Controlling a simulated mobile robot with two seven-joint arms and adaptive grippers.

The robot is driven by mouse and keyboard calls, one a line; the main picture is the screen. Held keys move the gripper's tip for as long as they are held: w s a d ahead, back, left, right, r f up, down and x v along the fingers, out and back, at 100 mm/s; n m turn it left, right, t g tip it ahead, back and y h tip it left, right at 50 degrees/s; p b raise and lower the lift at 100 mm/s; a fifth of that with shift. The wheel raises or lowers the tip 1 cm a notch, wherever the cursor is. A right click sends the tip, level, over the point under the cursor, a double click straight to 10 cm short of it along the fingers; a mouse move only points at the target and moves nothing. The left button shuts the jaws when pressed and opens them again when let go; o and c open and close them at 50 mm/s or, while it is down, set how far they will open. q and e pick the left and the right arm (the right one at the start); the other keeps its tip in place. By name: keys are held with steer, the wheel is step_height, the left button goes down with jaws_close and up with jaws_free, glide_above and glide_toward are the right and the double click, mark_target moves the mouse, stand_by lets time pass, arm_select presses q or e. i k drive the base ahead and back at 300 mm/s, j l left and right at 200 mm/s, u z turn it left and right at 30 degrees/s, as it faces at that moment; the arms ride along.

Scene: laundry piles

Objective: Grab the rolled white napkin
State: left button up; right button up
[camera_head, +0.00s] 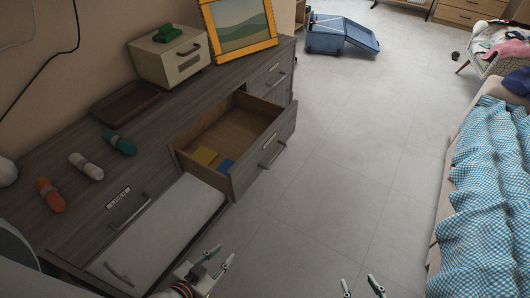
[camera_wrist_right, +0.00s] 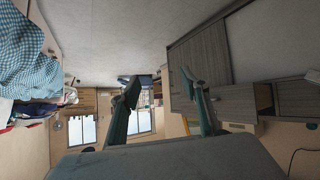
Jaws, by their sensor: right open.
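The rolled white napkin (camera_head: 86,166) lies on the grey dresser top, between a rolled green napkin (camera_head: 119,143) and a rolled orange napkin (camera_head: 49,195), each with a band around its middle. My left gripper (camera_head: 219,260) is at the bottom of the head view, in front of the dresser, well apart from the napkin; its fingers are spread and empty. My right gripper (camera_head: 361,287) is further right over the floor, open and empty. Its spread fingers also show in the right wrist view (camera_wrist_right: 168,100), with nothing between them.
The dresser (camera_head: 157,176) has an open drawer (camera_head: 285,133) holding yellow and blue folded cloths. A brown tray (camera_head: 125,103), beige box (camera_head: 168,58) and framed picture (camera_head: 240,28) stand behind. A bed with a blue checked cover (camera_head: 490,190) is right; floor between is clear.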

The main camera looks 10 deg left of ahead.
mark_target(86, 167)
steer(key=u, duration=1.85)
steer(key=i+j, duration=0.1)
steer(key=j, duration=0.35)
steer(key=i+j, duration=0.1)
steer(key=j, duration=0.35)
steer(key=i+j, duration=0.15)
steer(key=j, duration=0.3)
